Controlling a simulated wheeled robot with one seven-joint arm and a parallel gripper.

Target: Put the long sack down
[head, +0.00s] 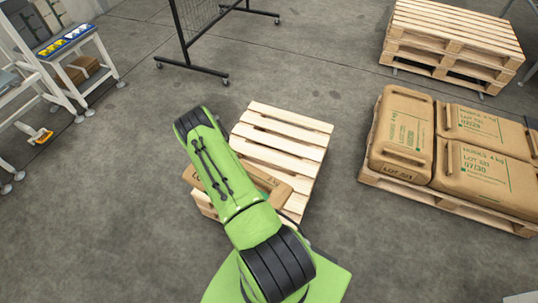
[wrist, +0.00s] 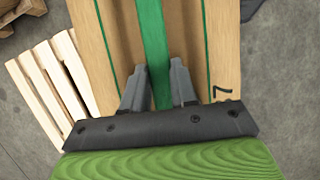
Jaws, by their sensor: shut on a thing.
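The long sack (head: 268,184) is brown and lies across the near end of the light wooden pallet (head: 283,132) in the head view. My arm covers its middle; its ends show on both sides. In the wrist view the sack (wrist: 105,30) fills the centre, with green stripes and a raised green band between my fingers. My gripper (wrist: 160,82) is shut on it from above. The head view hides my gripper behind my arm. I cannot tell whether the sack touches the pallet slats or hangs just above them.
A pallet loaded with several brown sacks (head: 483,165) stands at the right. A stack of empty pallets (head: 455,40) is behind it. A wheeled rack (head: 192,66) stands at the back, a white table (head: 75,45) at the left. Grey floor is clear between them.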

